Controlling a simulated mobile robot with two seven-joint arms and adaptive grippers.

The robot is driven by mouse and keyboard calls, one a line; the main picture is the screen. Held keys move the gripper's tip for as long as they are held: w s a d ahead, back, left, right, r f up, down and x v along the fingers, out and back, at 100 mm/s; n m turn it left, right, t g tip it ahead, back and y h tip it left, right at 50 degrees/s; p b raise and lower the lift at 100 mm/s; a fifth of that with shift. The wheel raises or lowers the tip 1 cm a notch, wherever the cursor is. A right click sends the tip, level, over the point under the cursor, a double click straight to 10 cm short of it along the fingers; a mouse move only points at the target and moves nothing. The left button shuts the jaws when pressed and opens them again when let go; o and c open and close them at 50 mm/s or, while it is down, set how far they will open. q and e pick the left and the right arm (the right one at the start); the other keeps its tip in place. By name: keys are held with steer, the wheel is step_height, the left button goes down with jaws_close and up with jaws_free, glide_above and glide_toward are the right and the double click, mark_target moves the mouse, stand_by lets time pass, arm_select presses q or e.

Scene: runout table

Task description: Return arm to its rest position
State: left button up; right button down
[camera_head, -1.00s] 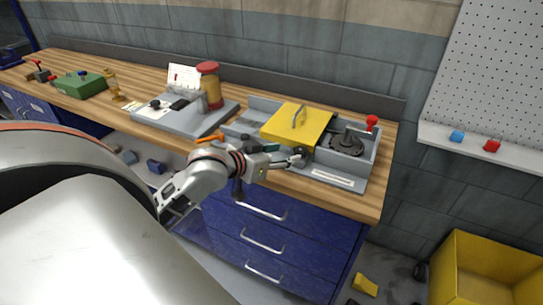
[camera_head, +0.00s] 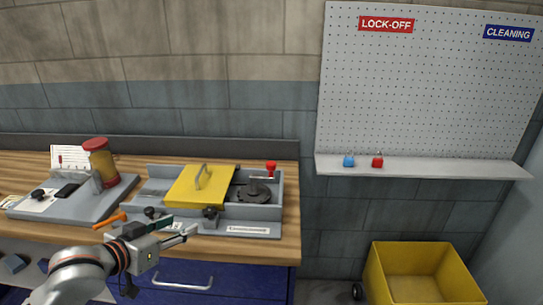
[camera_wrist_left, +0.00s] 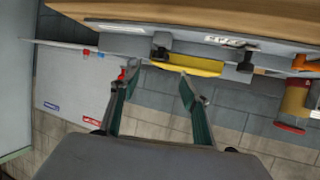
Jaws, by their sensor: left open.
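My left gripper (camera_head: 186,234) comes in from the lower left in the head view, in front of the wooden bench. Its two fingers are apart with nothing between them. In the left wrist view the left gripper (camera_wrist_left: 152,84) also shows open and empty, its green-sided fingers pointing toward the bench edge. The grey fixture (camera_head: 265,212) with a yellow cover (camera_head: 192,186) stands on the bench just beyond the gripper; the gripper appears apart from it. My right gripper is not in view.
The wooden bench (camera_head: 288,238) has blue drawers (camera_head: 180,286) below. A grey plate with a red-topped cylinder (camera_head: 102,162) stands at left. A pegboard (camera_head: 430,90) with a shelf holds a blue and a red padlock (camera_head: 377,161). A yellow bin (camera_head: 425,270) stands on the floor at right.

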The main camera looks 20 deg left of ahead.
arm_select(q)
step_height(320, 180, down, 11)
steer(key=s+d+g, duration=0.1)
steer(key=s+d, duration=0.1)
steer(key=s+d+f+m+g, duration=0.1)
steer(key=s+d+f, duration=0.5)
steer(key=f, duration=0.5)
steer(key=s+d+f+m+g, duration=0.1)
steer(key=s+d+f+m, duration=0.1)
steer(key=s+d+f, duration=0.4)
step_height(320, 180, down, 5)
steer(key=d, duration=0.2)
steer(key=shift+s+d+h, duration=0.2)
steer(key=shift+d+h, duration=0.1)
steer(key=shift+h, duration=0.1)
